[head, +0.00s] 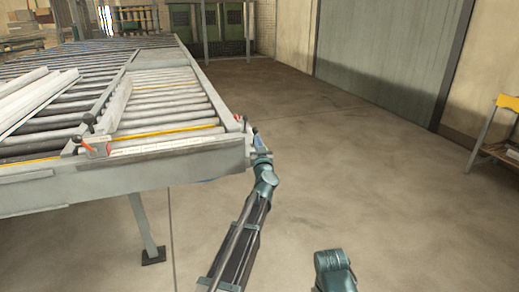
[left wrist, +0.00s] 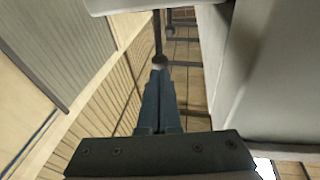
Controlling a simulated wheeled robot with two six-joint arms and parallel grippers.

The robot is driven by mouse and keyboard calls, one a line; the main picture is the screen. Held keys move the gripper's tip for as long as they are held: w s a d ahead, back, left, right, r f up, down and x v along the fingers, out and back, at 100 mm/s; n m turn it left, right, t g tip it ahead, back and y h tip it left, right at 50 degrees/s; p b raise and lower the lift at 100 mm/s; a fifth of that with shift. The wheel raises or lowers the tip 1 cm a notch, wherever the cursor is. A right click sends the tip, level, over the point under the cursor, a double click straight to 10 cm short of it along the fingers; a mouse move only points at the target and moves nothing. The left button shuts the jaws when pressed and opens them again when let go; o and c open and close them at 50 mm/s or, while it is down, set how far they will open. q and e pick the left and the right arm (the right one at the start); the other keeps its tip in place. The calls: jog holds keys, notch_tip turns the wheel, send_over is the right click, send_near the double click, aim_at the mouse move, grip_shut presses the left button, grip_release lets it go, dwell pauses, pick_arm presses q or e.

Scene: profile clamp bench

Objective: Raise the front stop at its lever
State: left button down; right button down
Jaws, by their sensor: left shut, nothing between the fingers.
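My left gripper (head: 260,143) is at the right corner of the roller bench, beside a small stop with a red part (head: 240,119) there. In the left wrist view my left gripper (left wrist: 159,72) has its two blue-grey fingers together with nothing between them. A thin dark lever rod (left wrist: 157,35) with a pale rounded end (left wrist: 160,60) shows just at the fingertips; whether they touch it I cannot tell. My right gripper is out of view.
The roller bench (head: 150,175) fills the left, with pale profiles (head: 30,95) lying on it. A red-orange clamp (head: 96,148) with dark-knobbed levers stands at its front edge. A yellow-topped stand (head: 508,103) is at far right. The floor (head: 350,150) between is clear.

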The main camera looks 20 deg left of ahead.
aim_at(254, 129)
pick_arm(q)
jog(key=x, duration=0.2)
jog(key=shift+w+a, duration=0.1)
jog(key=shift+w, duration=0.2)
jog(key=shift+w+a+r+p, duration=0.4)
jog(key=shift+w+r+p, duration=0.15)
jog(key=shift+r+p, duration=0.1)
jog(key=shift+w+a+r+p, duration=0.35)
jog(key=shift+w+r+p, duration=0.2)
jog(key=shift+w+p, duration=0.05)
jog(key=shift+w+a, duration=0.1)
jog(key=shift+f, duration=0.15)
jog(key=shift+s, duration=0.25)
